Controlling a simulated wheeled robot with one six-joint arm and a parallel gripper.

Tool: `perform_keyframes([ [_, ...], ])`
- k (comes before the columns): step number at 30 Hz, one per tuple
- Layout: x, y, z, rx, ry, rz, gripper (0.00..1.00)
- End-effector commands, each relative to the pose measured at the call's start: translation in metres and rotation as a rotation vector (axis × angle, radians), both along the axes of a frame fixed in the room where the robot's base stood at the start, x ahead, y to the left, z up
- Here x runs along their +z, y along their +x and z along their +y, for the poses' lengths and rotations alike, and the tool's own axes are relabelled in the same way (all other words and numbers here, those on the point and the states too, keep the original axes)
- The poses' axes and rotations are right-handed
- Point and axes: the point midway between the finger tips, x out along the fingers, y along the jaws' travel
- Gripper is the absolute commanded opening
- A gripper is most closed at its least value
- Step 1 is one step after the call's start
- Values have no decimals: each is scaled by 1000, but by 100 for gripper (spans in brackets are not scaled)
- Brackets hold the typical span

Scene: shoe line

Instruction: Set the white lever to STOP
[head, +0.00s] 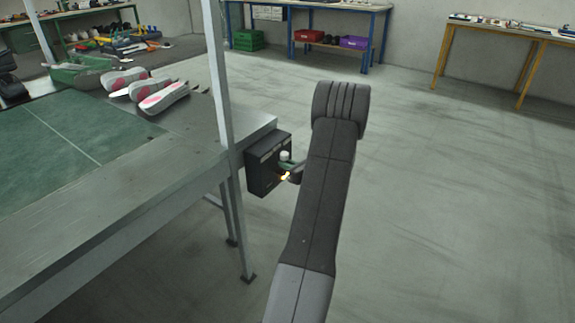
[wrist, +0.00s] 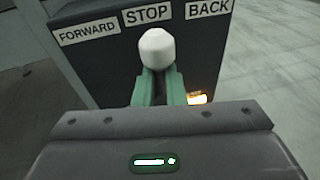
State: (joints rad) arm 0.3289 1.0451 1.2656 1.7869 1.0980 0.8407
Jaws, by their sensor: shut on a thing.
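The white lever (wrist: 156,50) stands up in front of a dark control box (wrist: 90,72) in the wrist view. Its knob lies just below the STOP label (wrist: 147,13), between FORWARD (wrist: 89,31) on the left and BACK (wrist: 208,8) on the right. My gripper (wrist: 160,88) has its green fingers shut on the lever just under the knob. In the head view the box (head: 262,172) hangs at the table's end, and the white knob (head: 285,156) shows beside my gripper (head: 291,168). The lever's lower part is hidden.
An orange lamp (wrist: 197,99) glows on the box, right of the lever. The line table (head: 150,165) with a green belt (head: 50,150) and several shoe soles (head: 163,97) is at the left. A metal post (head: 217,70) rises near the box. The floor at the right is clear.

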Motion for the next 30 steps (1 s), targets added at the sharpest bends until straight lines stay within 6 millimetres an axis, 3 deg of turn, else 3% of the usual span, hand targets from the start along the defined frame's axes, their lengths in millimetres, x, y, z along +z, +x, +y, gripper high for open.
perform_keyframes([
  [1, 12, 4, 2, 4, 5, -23, 0],
  [2, 12, 4, 2, 4, 5, -23, 14],
  [3, 12, 4, 2, 4, 6, -23, 22],
  [6, 12, 4, 2, 3, 6, -23, 37],
  [17, 13, -4, -8, -1, 5, -20, 37],
  [30, 19, -74, -70, 1, 2, -2, 37],
])
